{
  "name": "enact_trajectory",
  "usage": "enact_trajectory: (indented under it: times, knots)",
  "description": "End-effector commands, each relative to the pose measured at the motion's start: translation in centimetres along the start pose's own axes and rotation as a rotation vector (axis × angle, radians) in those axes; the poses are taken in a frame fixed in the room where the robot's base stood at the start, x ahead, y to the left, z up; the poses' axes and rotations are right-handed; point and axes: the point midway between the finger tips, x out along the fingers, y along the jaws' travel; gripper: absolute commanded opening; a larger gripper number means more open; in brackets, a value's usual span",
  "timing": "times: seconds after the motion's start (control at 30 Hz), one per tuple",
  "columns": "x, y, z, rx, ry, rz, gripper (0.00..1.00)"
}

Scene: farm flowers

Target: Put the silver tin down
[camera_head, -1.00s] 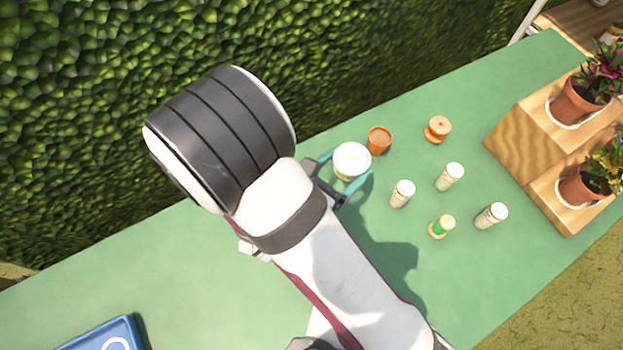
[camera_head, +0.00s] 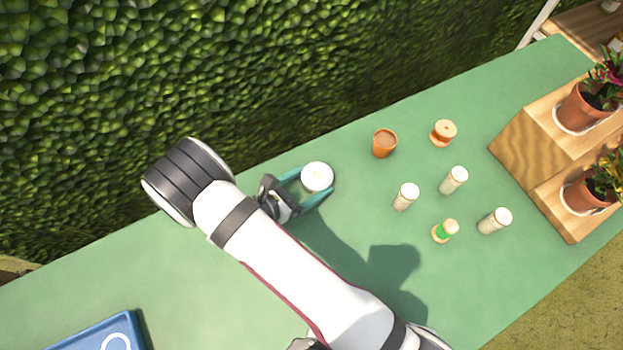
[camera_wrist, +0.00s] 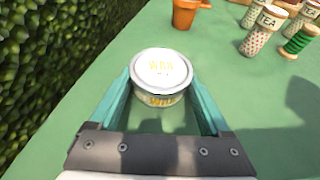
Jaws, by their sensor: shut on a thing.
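The silver tin (camera_head: 317,176) is a short round can with a pale lid. It also shows in the wrist view (camera_wrist: 160,75), where yellow lettering is on its lid and side. My gripper (camera_head: 315,185) has its two teal fingers on either side of the tin and is shut on it; in the wrist view the fingers (camera_wrist: 160,105) flank it left and right. The tin is upright over the green table (camera_head: 210,260). I cannot tell whether its base touches the table.
A small terracotta pot (camera_head: 384,145) and an orange spool (camera_head: 443,133) stand right of the tin. Several patterned tins (camera_head: 405,197) and a green spool (camera_head: 445,231) stand farther right. A wooden stepped stand (camera_head: 535,150) holds potted flowers. A hedge (camera_head: 250,70) borders the back. A blue tray (camera_head: 100,335) is front left.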

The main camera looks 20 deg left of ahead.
Motion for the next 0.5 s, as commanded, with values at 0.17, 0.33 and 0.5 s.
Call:
enact_trajectory:
  times: [0.17,0.33,0.5]
  knots:
    - [0.03,-0.01,-0.05,0.0,0.0,0.0,0.21]
    - [0.09,-0.01,-0.19,-0.001,0.0,0.0,1.0]
    - [0.09,-0.01,-0.18,-0.001,0.0,0.0,1.0]
